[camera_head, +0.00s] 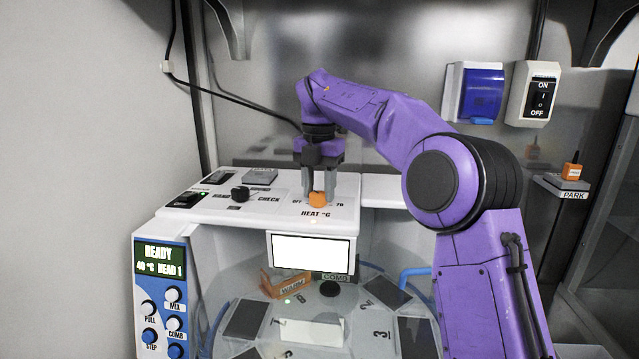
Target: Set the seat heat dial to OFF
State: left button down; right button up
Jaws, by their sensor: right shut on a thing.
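The seat heat dial (317,200) is a small orange knob on the white top panel, above the print "HEAT °C". "OFF" is printed to its left and "70" to its right. My right gripper (318,192) points down from above, with its grey fingers around the dial, shut on it. The fingers hide part of the dial, and I cannot tell exactly where it points. My purple right arm reaches in from the lower right. My left gripper is not in view.
A black CHECK knob (240,193) and a black rocker switch (187,200) sit left on the panel. Below is a round numbered deck with an orange WARM block (286,284). An ON/OFF wall switch (533,94) and PARK shelf (563,186) are right.

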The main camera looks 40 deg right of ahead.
aim_at(317, 192)
jog(key=n+p, duration=0.2)
jog(key=n, duration=0.1)
jog(key=shift+n, duration=0.3)
jog(key=shift+f+n+p, duration=0.15)
jog(key=shift+n+p, duration=1.05)
jog(key=shift+n, duration=0.5)
jog(key=o, duration=0.9)
jog(key=shift+o, duration=0.8)
jog(key=shift+w, duration=0.2)
notch_tip(317, 192, up, 10)
jog(key=p, duration=0.2)
jog(key=shift+r+p, duration=0.25)
jog(key=shift+p, duration=0.1)
